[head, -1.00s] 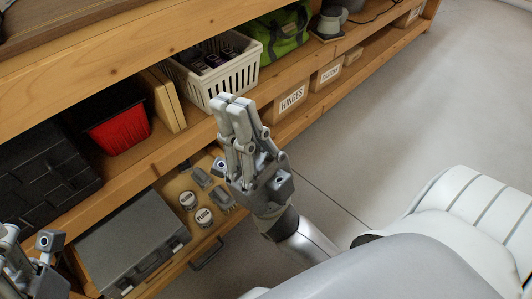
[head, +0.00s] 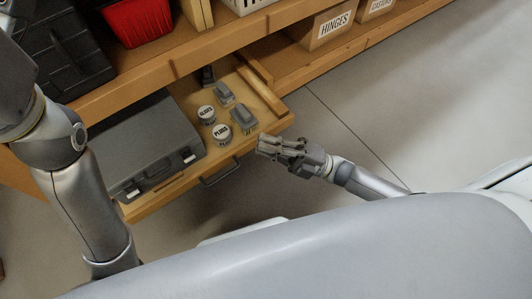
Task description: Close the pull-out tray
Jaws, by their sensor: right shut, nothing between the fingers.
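The pull-out tray (head: 267,122) is a wooden drawer low in the bench, standing out past the shelf above it. Its dark handle (head: 220,176) is on the front edge. In it lie a grey case (head: 145,140), round tins labelled PLUGS (head: 222,133) and several small grey items (head: 243,118). My right gripper (head: 262,145) is shut and empty, just in front of the tray's right front end. Whether it touches the tray front I cannot tell. My left arm comes in at the left, but its gripper is out of the picture.
On the shelf above are a black case (head: 60,62), a red bin (head: 137,18) and part of a white basket (head: 250,5). Cardboard boxes labelled HINGES (head: 325,27) and CASTERS (head: 374,8) stand right of the tray. The floor (head: 400,100) to the right is clear.

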